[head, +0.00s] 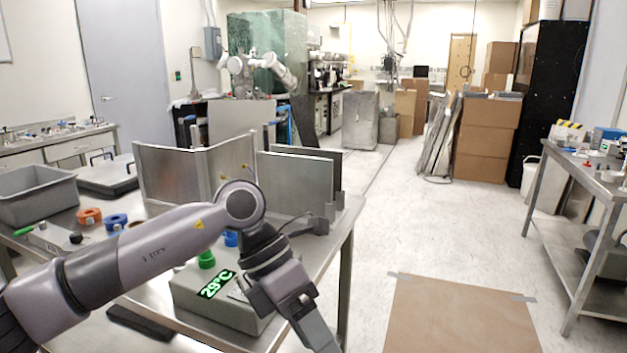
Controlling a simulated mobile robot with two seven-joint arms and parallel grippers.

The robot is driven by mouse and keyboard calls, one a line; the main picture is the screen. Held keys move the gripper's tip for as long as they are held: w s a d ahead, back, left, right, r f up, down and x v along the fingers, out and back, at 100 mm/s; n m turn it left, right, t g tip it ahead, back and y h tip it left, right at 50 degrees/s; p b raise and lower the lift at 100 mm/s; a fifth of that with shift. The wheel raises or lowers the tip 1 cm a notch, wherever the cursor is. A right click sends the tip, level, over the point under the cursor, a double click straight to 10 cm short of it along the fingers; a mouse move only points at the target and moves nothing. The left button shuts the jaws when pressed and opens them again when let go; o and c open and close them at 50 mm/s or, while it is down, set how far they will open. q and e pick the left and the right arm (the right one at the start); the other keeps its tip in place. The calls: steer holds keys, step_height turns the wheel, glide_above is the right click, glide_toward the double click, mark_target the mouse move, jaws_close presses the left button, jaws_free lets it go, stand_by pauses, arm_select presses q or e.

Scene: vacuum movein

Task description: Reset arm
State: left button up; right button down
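My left arm comes in from the left of the head view and reaches over the near table. My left gripper (318,335) points down at the bottom edge, beside the table's front right corner. Its fingertips run out of the picture, so I cannot tell whether it is open or shut. My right gripper is not in view. A grey box with a green 29°C display (215,285) and a green knob (206,260) sits on the table just behind and left of my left gripper, partly hidden by my arm.
The metal table (338,228) carries upright metal plates (295,183), a grey bin (38,192), and orange (90,215) and blue (116,221) rings. Brown paper (460,318) is taped to the floor at right. A metal shelf table (590,225) stands far right. The aisle between is clear.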

arm_select(q)
steer(key=s+d+r+n+g+h+p, duration=0.1)
steer(key=s+d+r+n+g+h, duration=0.25)
steer(key=s+d+h, duration=0.55)
steer(key=w+a+f+n+t+p, duration=0.1)
steer(key=w+a+f+n+t, duration=0.4)
steer(key=n+t, duration=0.85)
steer(key=w+a+f+n+t+p, duration=0.2)
steer(key=w+a+n+t, duration=0.55)
steer(key=n, duration=0.85)
steer(key=s+a+f+n+g+y, duration=0.1)
steer(key=s+a+f+n+y, duration=0.5)
steer(key=f, duration=0.5)
steer(key=s+a+f+n+g+y+p, duration=0.1)
steer(key=s+a+f+n+g+y, duration=0.1)
steer(key=s+a+f+n+y, duration=0.4)
steer(key=s+a+f+n, duration=0.1)
steer(key=s+a+f, duration=0.3)
steer(key=s+f, duration=0.1)
steer(key=shift+s+a+f+y, duration=0.35)
steer(key=shift+a+f+y, duration=0.05)
steer(key=shift+f, duration=0.1)
